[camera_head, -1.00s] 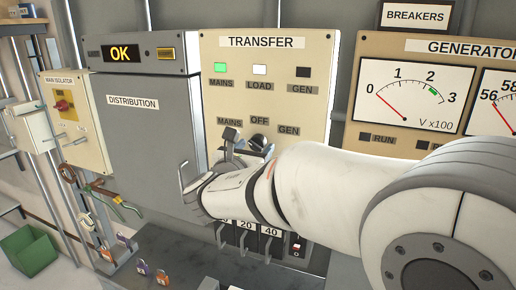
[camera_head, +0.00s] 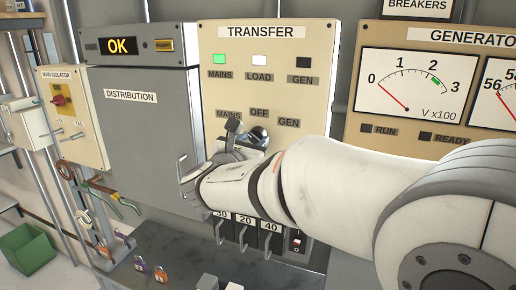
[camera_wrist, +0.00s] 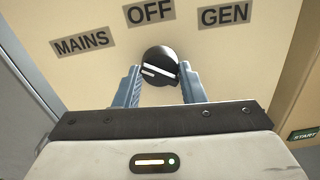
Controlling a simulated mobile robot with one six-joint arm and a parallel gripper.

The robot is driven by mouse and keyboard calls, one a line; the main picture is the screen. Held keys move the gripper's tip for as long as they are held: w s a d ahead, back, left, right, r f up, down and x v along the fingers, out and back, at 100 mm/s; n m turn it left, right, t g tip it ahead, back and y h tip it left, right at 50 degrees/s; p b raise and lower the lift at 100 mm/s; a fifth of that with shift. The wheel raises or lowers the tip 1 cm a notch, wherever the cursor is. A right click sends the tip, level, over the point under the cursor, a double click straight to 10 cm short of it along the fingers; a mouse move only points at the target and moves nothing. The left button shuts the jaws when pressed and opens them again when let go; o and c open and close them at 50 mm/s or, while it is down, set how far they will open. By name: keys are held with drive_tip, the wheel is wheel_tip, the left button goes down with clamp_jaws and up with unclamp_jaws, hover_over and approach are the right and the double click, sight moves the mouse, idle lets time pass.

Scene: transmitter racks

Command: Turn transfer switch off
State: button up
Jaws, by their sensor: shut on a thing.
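The transfer switch is a round black knob (camera_wrist: 160,66) with a white pointer line. In the wrist view the line lies nearly level, tilted slightly, below the MAINS, OFF and GEN labels (camera_wrist: 150,11). My gripper (camera_wrist: 160,70) has its two blue-grey fingers on either side of the knob, shut on it. In the head view my gripper (camera_head: 247,134) is at the lower part of the cream TRANSFER panel (camera_head: 285,90), and my arm hides most of the switch. The MAINS lamp (camera_head: 219,59) is green, the LOAD lamp (camera_head: 259,60) white and the GEN lamp (camera_head: 303,62) dark.
The grey DISTRIBUTION cabinet (camera_head: 140,125) with its handle stands close left of my gripper. Breaker levers (camera_head: 245,235) sit below my arm. The generator panel (camera_head: 428,75) is to the right. A main isolator (camera_head: 62,99) with a red knob is far left.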

drive_tip(key=m+b, duration=0.1)
drive_tip(key=b, duration=0.1)
drive_tip(key=f+m+b, duration=0.1)
drive_tip(key=b, duration=0.1)
drive_tip(key=shift+m+b, duration=0.3)
drive_tip(key=shift+b, duration=0.05)
drive_tip(key=m+b, duration=0.3)
drive_tip(key=b, duration=0.3)
drive_tip(key=shift+m, duration=0.3)
drive_tip(key=m+b, duration=0.2)
drive_tip(key=b, duration=0.2)
drive_tip(key=shift+r+m, duration=0.2)
drive_tip(key=shift+m, duration=0.2)
drive_tip(key=shift+r+m+b, duration=0.15)
drive_tip(key=shift+m+b, duration=0.65)
drive_tip(key=shift+b, duration=0.4)
drive_tip(key=shift+r, duration=0.1)
drive_tip(key=o, duration=1)
drive_tip(key=shift+r, duration=0.1)
drive_tip(key=shift+s, duration=0.1)
drive_tip(key=shift+b+v, duration=0.6)
drive_tip(key=shift+v, duration=3.3)
